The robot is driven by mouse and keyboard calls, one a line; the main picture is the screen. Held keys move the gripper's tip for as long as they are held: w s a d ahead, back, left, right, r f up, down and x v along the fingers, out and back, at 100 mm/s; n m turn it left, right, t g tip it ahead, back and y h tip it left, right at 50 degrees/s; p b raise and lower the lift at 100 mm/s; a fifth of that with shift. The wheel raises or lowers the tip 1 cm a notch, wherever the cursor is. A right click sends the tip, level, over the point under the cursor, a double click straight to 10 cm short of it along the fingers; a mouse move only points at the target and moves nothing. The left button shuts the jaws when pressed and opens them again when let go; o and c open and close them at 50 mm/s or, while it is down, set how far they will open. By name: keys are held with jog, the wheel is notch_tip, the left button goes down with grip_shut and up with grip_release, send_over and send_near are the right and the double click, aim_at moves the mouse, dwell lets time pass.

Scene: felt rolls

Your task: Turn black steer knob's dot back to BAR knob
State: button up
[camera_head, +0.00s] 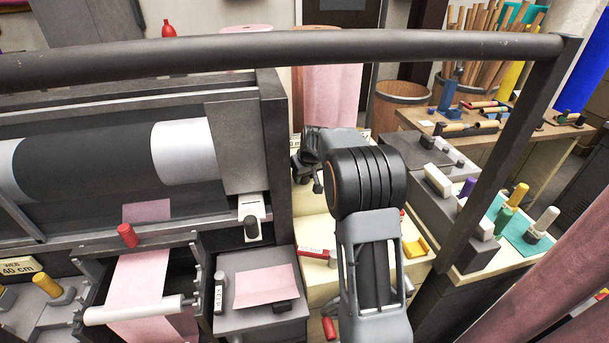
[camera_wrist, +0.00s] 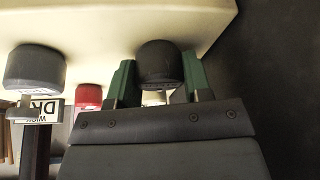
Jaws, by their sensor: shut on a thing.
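The black knob (camera_wrist: 160,62) sticks out from a cream panel (camera_wrist: 120,20) in the wrist view. The green fingers of my gripper (camera_wrist: 159,76) are shut on it, one on each side. No dot shows on the part of the knob I see. A red knob (camera_wrist: 88,95) is just left of my gripper, and a larger dark grey knob (camera_wrist: 35,66) is further left. I cannot tell which knob is the BAR knob. In the head view my arm reaches away from me past the machine's right end, and the black knob is hidden.
A label plate (camera_wrist: 40,112) with partly readable text is below the grey knob. In the head view, a dark roller machine (camera_head: 90,165) stands on the left and a bar (camera_head: 250,46) crosses above my arm. A wooden bench (camera_head: 485,135) with tools is at the right.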

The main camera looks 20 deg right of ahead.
dwell(0.4)
jog(key=o, duration=0.9)
jog(key=b+v, duration=0.1)
jog(key=v, duration=1.3)
jog(key=shift+w, duration=0.1)
